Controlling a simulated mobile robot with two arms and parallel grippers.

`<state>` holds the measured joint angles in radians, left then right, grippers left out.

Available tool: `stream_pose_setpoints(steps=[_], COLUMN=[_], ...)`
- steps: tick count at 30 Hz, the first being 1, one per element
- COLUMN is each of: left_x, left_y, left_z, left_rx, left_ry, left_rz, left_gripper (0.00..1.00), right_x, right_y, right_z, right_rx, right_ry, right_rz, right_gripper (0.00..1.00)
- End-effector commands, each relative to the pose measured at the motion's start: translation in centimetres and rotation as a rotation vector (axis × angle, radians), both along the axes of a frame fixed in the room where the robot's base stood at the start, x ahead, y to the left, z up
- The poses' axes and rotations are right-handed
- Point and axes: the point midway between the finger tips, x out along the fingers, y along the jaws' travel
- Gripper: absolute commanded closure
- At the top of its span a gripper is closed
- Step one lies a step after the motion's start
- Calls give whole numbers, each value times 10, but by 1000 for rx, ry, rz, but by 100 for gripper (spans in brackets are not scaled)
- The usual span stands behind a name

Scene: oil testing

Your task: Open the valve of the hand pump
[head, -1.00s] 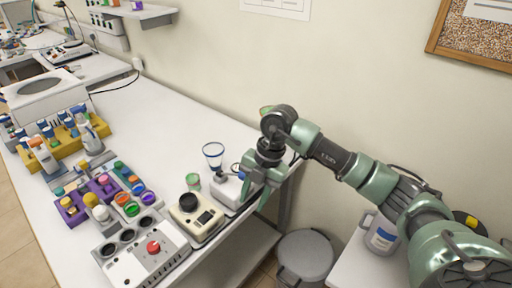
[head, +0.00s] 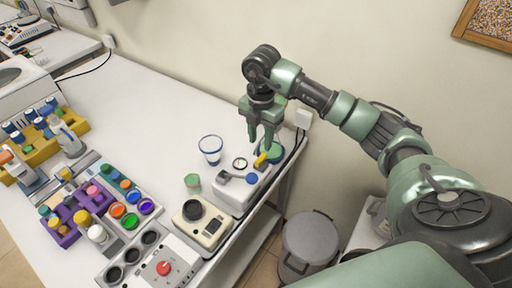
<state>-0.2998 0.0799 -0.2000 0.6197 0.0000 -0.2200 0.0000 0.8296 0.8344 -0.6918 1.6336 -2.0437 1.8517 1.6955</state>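The hand pump is a white box-shaped unit (head: 232,197) near the right end of the table. On its top are a round gauge (head: 240,163), a dark grey handle (head: 232,177), a blue knob (head: 252,179) and a small yellow lever (head: 261,159). A green round part (head: 273,154) sits at its far end. I cannot tell which of these is the valve. My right gripper (head: 260,145) points down just above the far end, close to the yellow lever. Its fingers are apart with nothing seen between them. My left gripper is out of view.
A blue-rimmed clear cup (head: 210,146), a green-lidded jar (head: 193,182) and a cream device (head: 205,229) stand near the pump. A purple rack (head: 64,233) is left. A grey bin (head: 308,241) is below right. The back of the table is clear.

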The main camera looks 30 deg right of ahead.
Motion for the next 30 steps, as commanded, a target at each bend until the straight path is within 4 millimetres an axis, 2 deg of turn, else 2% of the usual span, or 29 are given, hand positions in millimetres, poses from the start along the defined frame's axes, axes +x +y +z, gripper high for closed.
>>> stream_pose_setpoints(steps=[6, 12, 22, 23, 24, 27, 30], left_x=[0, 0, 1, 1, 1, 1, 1], left_y=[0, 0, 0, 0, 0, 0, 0], left_z=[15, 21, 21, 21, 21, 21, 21], left_rx=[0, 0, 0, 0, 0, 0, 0], left_ry=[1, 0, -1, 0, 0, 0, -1], left_rz=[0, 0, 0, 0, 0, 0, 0], left_gripper=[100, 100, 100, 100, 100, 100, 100], right_x=[-2, -1, -1, -1, -1, -1, -1], right_y=[0, 1, 0, 0, 0, 0, 0], right_z=[-34, -58, -65, -65, -65, -65, -65], right_rx=[1, 1, 1, 0, 1, 1, 0], right_ry=[6, 2, 0, 0, 0, 0, 0], right_rz=[0, 1, 1, 1, 1, 1, 1], right_gripper=[64, 64, 64, 66, 78, 100, 100])
